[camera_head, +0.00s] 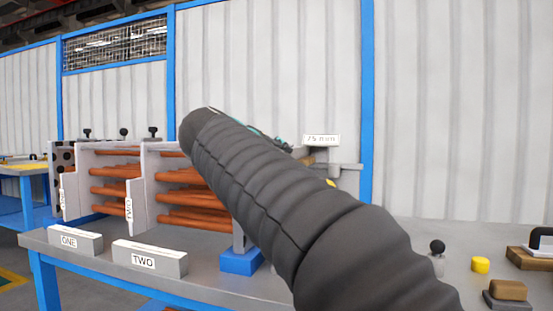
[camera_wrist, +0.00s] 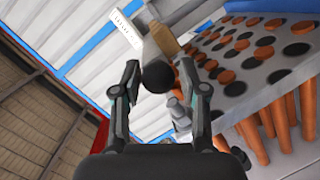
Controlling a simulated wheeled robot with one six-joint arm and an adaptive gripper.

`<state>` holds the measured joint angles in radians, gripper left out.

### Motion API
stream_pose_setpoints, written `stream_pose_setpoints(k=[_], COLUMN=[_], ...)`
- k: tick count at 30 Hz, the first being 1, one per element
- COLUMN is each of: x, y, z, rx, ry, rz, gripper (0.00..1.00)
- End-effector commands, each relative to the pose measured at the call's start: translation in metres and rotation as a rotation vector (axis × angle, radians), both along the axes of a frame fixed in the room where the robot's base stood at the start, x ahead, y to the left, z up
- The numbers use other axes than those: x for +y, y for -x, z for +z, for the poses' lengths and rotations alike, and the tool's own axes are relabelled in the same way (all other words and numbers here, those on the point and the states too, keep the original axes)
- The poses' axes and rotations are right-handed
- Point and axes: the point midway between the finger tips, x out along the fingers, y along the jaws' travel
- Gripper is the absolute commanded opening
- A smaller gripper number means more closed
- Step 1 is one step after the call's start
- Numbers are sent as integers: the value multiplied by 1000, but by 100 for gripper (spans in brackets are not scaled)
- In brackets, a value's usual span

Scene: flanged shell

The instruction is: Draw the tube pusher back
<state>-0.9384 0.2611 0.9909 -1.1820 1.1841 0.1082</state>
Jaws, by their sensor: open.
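In the wrist view my gripper (camera_wrist: 158,68) is open, with its two dark fingers on either side of a round black knob (camera_wrist: 157,77). I cannot tell whether either finger touches the knob. Behind the knob are a tan-brown cylinder (camera_wrist: 162,38) and a grey part, which look like the tube pusher. In the head view my dark, ribbed arm hides my gripper and most of the pusher; a small tan piece (camera_head: 308,160) shows under the 75 mm sign (camera_head: 321,140).
Orange tubes (camera_head: 190,198) lie in a pale rack left of my arm. The perforated tube plate (camera_wrist: 250,58) is close to the right finger in the wrist view. Blocks labelled ONE (camera_head: 74,240) and TWO (camera_head: 150,257) stand at the bench front. A yellow cylinder (camera_head: 480,265) stands right.

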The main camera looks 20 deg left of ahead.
Motion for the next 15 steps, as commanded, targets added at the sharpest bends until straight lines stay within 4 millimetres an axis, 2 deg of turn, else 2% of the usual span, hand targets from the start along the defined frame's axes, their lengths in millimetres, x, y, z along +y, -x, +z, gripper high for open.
stream_pose_setpoints(k=[5,15], x=[3,13], y=[22,85], z=[6,19], rx=[-1,0], ry=[-1,-1], rz=[4,5], gripper=[43,43])
